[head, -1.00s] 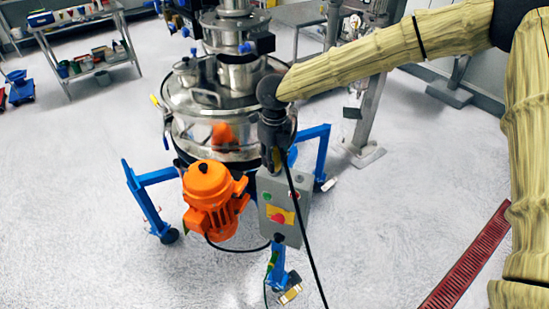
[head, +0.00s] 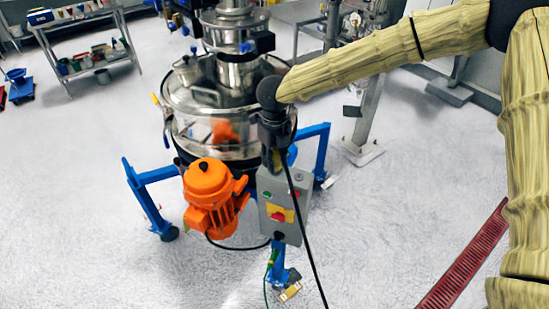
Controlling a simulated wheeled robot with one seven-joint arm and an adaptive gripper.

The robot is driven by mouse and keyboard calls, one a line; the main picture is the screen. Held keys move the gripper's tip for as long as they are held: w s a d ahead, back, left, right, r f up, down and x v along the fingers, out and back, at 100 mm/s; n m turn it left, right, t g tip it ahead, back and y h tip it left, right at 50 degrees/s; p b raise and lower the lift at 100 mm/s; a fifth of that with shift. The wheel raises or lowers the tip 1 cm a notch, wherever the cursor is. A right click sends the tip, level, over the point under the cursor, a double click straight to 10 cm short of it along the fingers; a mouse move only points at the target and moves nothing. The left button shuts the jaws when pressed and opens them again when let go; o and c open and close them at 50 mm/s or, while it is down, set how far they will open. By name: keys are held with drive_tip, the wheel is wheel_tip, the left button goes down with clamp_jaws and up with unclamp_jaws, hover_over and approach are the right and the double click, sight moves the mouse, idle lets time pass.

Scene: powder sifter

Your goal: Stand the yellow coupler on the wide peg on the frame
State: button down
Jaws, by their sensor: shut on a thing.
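My gripper (head: 276,148) points down in front of the steel sifter, just above the grey control box. A small yellow patch, seemingly the yellow coupler (head: 277,159), shows at its fingertips, and the jaws are closed on it. Most of the coupler is hidden by the fingers or too small to make out. The blue frame (head: 152,178) carries the sifter on its legs. I cannot make out the wide peg. A small yellowish piece (head: 290,292) is low at the foot of the front blue leg; I cannot tell what it is.
The orange motor (head: 211,190) is left of my gripper, and the grey control box (head: 284,205) is right below it. A black cable hangs past the box. The steel sifter drum (head: 190,112) stands close behind. Floor is free in front and at left.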

drive_tip(key=shift+f, duration=0.4)
drive_tip(key=c, duration=1)
unclamp_jaws()
drive_tip(key=shift+r, duration=0.1)
